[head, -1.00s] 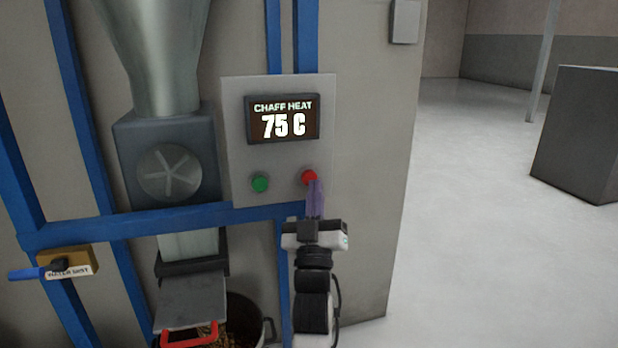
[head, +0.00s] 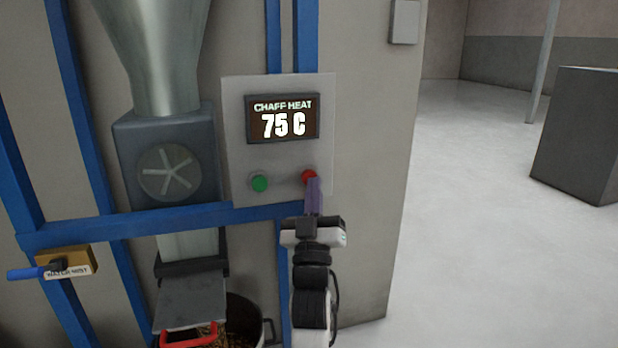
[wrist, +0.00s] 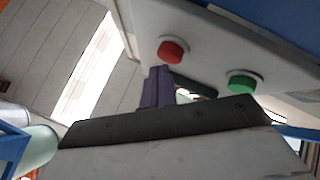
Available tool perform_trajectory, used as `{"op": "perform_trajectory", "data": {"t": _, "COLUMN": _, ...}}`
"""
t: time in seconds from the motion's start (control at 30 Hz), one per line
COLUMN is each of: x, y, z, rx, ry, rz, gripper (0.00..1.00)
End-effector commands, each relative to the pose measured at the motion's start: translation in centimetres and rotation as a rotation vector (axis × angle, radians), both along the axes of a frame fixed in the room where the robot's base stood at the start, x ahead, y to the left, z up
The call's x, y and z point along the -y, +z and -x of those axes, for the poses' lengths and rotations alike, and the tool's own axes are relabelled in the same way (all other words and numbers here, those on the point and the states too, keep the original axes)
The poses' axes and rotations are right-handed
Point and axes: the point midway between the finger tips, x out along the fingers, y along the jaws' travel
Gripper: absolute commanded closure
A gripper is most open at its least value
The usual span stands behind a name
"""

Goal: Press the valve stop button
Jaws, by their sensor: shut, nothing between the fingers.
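A grey control panel (head: 235,130) carries a red button (head: 308,175) at its lower right and a green button (head: 259,183) at its lower left. Neither button shows a readable label. My gripper (head: 314,181) is shut and empty, its purple fingers pointing up just below the red button and overlapping its lower edge. In the wrist view the fingertips (wrist: 160,69) are right beside the red button (wrist: 172,50), and the green button (wrist: 242,82) is to the right. I cannot tell whether the fingers touch the red button.
The panel's display (head: 282,120) reads "CHAFF HEAT 75 C". A grey valve housing (head: 130,150) with a spoked wheel is left of the panel. A blue crossbar (head: 150,221) runs below the panel. A "WATER MIST" lever (head: 68,263) is at lower left. Open floor lies right.

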Motion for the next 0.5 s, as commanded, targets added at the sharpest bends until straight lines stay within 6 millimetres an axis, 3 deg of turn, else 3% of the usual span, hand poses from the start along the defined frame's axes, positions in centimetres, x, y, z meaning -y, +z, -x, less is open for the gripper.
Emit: {"op": "perform_trajectory", "data": {"t": 0.5, "x": -0.18, "y": -0.04, "z": -0.6, "rx": 0.0, "ry": 0.0, "rz": 0.0, "gripper": 1.0}}
